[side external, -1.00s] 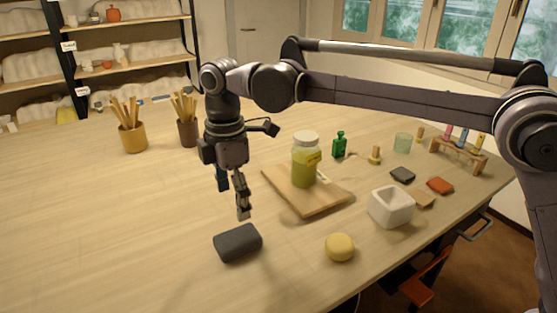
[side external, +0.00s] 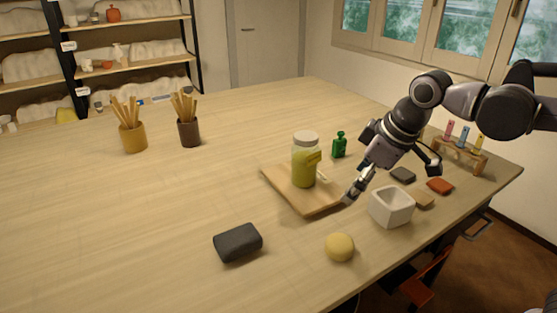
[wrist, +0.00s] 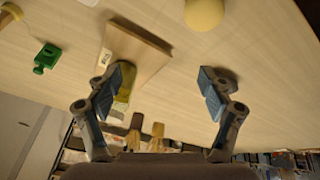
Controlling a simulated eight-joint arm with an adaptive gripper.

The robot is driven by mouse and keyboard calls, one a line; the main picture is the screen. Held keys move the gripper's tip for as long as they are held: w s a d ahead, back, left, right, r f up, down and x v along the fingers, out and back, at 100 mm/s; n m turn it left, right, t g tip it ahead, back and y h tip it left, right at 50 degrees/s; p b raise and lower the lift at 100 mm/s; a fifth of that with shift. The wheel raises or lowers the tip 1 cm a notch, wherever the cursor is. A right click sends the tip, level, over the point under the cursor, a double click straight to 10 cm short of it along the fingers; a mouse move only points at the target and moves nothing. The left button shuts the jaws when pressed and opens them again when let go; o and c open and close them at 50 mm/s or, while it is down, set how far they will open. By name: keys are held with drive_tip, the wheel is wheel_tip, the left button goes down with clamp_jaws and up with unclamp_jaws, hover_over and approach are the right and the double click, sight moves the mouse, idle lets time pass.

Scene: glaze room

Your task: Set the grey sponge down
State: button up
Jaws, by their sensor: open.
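The grey sponge (side external: 238,243), a dark rounded block, lies flat on the table at the front left of the side external view. Nothing touches it. My gripper (side external: 352,193) is well to its right and above the table, between the wooden board and the white square pot. In the wrist view my gripper (wrist: 165,95) has its two fingers spread wide with nothing between them. I cannot make out the sponge in the wrist view.
A jar (side external: 305,165) of green-yellow liquid stands on the wooden board (side external: 318,207). Two tool cups (side external: 133,139) stand at the back left.

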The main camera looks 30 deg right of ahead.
drive_tip(key=s+d+f+m+t, duration=0.1)
drive_tip(key=s+d+f+m, duration=0.2)
drive_tip(key=s, duration=0.1)
drive_tip(key=s+d+f+m+t+h, duration=0.1)
drive_tip(key=s+d+f+m, duration=0.2)
drive_tip(key=s+d+f, duration=0.1)
drive_tip(key=shift+d, duration=0.1)
